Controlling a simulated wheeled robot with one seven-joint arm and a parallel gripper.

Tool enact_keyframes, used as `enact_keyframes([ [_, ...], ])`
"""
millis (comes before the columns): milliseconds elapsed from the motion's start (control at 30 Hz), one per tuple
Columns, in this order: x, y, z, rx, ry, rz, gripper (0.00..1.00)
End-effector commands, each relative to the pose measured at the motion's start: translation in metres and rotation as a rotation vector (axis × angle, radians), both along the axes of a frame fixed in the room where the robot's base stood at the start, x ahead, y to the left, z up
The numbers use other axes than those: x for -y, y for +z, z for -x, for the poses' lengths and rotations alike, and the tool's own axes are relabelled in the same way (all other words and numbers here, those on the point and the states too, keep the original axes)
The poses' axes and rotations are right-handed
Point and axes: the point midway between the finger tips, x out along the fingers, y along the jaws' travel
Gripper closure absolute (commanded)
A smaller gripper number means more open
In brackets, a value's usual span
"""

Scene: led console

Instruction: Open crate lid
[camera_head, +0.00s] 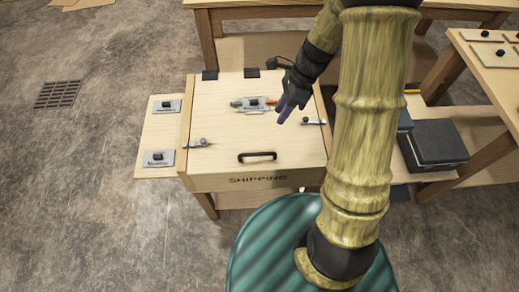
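The wooden crate (225,184) stands at the middle, with "SHIPPING" lettered on its front. Its pale lid (225,120) lies flat and closed. A black handle (257,156) is near the lid's front edge, and dark hinges (252,73) are at its back edge. A metal latch (198,142) sits at the lid's left edge and another latch (314,122) at its right edge. A metal bolt plate (252,104) with an orange-tipped rod lies mid-lid. My gripper (281,119) hangs over the lid's right part, right of the bolt plate; its finger opening is too small to make out.
A side board (152,134) with two metal plates adjoins the crate's left. A table is behind, and a bench (490,76) stands right. A dark grey box (436,143) sits on a lower shelf at right. The floor (80,200) at left is open, with a drain grate (57,94).

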Motion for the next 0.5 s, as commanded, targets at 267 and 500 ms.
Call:
enact_keyframes([
  [267,-0.002,-0.005,0.002,0.000,0.005,0.000,0.66],
  [500,-0.015,-0.035,0.008,-0.003,0.004,0.000,0.66],
])
